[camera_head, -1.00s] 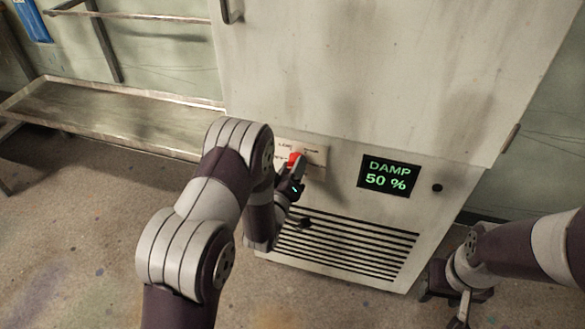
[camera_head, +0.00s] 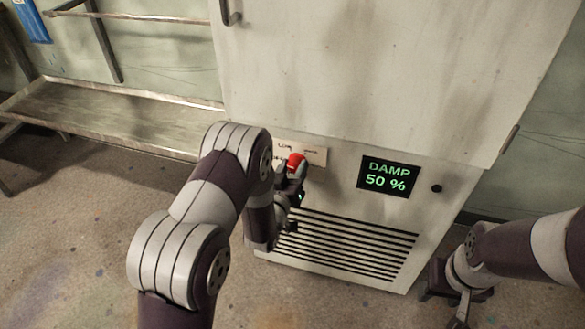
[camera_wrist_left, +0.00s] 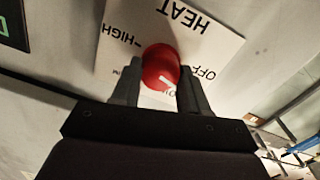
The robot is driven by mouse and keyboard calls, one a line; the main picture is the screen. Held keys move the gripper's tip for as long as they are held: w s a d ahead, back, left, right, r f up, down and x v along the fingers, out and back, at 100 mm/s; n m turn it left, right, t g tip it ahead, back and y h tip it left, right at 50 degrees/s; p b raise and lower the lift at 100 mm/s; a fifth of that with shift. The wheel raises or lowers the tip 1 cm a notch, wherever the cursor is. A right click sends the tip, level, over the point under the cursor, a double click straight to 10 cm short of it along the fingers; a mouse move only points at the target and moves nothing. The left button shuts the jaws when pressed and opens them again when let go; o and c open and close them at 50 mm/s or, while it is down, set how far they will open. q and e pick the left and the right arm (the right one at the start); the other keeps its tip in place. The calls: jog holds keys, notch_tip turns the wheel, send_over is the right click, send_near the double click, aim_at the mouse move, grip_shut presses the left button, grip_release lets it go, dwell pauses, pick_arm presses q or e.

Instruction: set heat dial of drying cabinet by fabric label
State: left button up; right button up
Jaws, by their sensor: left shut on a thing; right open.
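The white drying cabinet (camera_head: 350,100) fills the middle of the head view. Its red heat dial (camera_head: 297,161) sits on a pale plate (camera_head: 316,156), low on the front. My left gripper (camera_head: 292,178) is at the dial. In the left wrist view my left gripper (camera_wrist_left: 158,88) is shut on the red dial (camera_wrist_left: 160,66), one finger on each side. The plate there reads HEAT, HIGH and OFF, upside down; other lettering is partly hidden. A white mark shows on the dial's lower edge. My right gripper (camera_head: 462,310) is low at the right, open and empty. No fabric label is visible.
A display (camera_head: 388,176) on the cabinet reads DAMP 50 %, with a black knob (camera_head: 437,188) to its right. A slotted vent (camera_head: 350,245) lies below. A metal shelf (camera_head: 120,118) stands left of the cabinet. Speckled floor lies in front.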

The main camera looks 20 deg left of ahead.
pick_arm(q)
jog(key=m, duration=0.4)
jog(key=shift+d, duration=0.1)
jog(key=shift+m, duration=1.9)
jog(key=o, duration=1.1)
jog(key=shift+c, duration=0.2)
jog(key=s+p, duration=0.2)
jog(key=s, duration=1)
jog(key=shift+s+a+r, duration=0.25)
jog(key=shift+s, duration=0.1)
